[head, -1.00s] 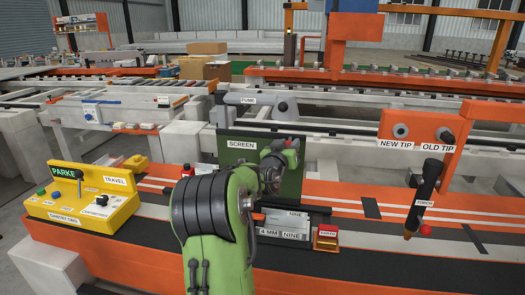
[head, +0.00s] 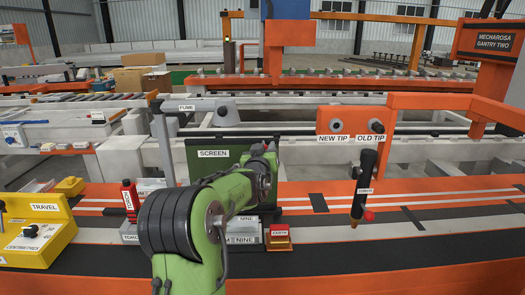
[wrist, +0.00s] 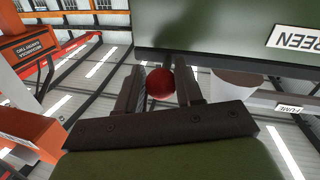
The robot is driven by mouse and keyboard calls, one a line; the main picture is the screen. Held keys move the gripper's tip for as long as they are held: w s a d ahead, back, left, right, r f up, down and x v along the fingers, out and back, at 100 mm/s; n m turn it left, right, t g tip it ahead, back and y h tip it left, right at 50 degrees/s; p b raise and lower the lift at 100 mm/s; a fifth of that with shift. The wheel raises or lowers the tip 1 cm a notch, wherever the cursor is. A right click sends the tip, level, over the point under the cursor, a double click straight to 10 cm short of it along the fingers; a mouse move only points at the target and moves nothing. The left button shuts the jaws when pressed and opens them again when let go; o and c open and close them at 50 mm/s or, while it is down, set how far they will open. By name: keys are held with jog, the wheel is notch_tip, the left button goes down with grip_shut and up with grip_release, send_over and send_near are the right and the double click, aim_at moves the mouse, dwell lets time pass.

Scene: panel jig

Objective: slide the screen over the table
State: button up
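The screen (head: 205,168) is a dark green upright panel labelled SCREEN, standing at the back of the bench in the head view. It fills the upper right of the wrist view (wrist: 225,35). My gripper (head: 268,165) is in front of its right half. In the wrist view my two fingers (wrist: 161,88) stand on either side of a red ball knob (wrist: 160,83), with no clear gap. How the knob joins the screen is hidden. The table (head: 110,255) is the long orange bench top with dark and white stripes. My arm hides part of the screen's lower edge.
Plates labelled NINE (head: 247,239) and a red EARTH block (head: 279,237) sit below the screen. A torch (head: 364,180) hangs to the right under the tip holders. A red bottle (head: 130,200) and yellow TRAVEL box (head: 35,235) stand left. Bench between EARTH and torch is clear.

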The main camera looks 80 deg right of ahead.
jog(key=o, duration=0.4)
jog(key=shift+s, duration=0.35)
jog(key=shift+c, duration=0.2)
jog(key=shift+w, duration=0.15)
jog(key=a, duration=1.5)
jog(key=shift+w+a, duration=0.35)
jog(key=shift+a, duration=0.05)
